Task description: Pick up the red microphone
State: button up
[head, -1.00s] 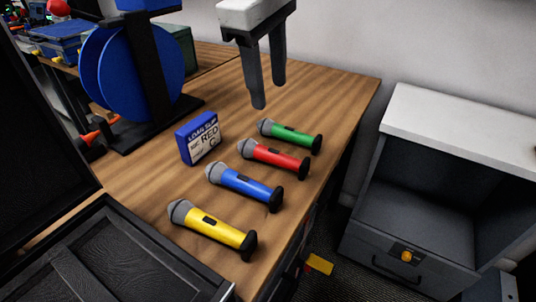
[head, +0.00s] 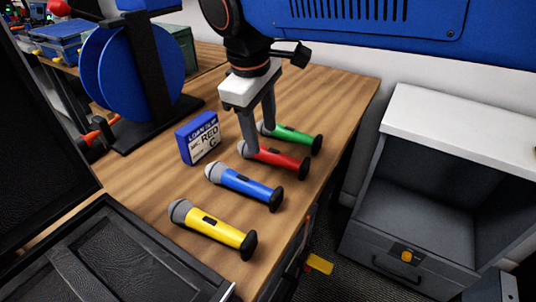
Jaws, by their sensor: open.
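The red microphone (head: 283,161) lies on the wooden table, second from the back in a row of microphones, its grey head to the left. My gripper (head: 260,140) is open and lowered over it, fingers pointing down. The near finger reaches the red body just behind the head and covers part of it. The other finger comes down on the far side, between the red and green microphones. I cannot tell whether either finger touches the red microphone.
A green microphone (head: 296,138) lies just behind, and blue (head: 246,186) and yellow (head: 212,228) ones in front. A blue reel (head: 130,75) is farther left, a black case (head: 95,245) at front left. An open grey cabinet (head: 420,215) is right.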

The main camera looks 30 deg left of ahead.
aim_at(265, 149)
jog(key=shift+w+d+f, duration=0.15)
jog(key=shift+w+f, duration=0.05)
jog(key=shift+f, duration=1.2)
jog(key=shift+w+d+f, duration=0.1)
jog(key=shift+w+f, duration=0.05)
jog(key=shift+f, duration=1.2)
jog(key=shift+c, duration=0.6)
grip_shut()
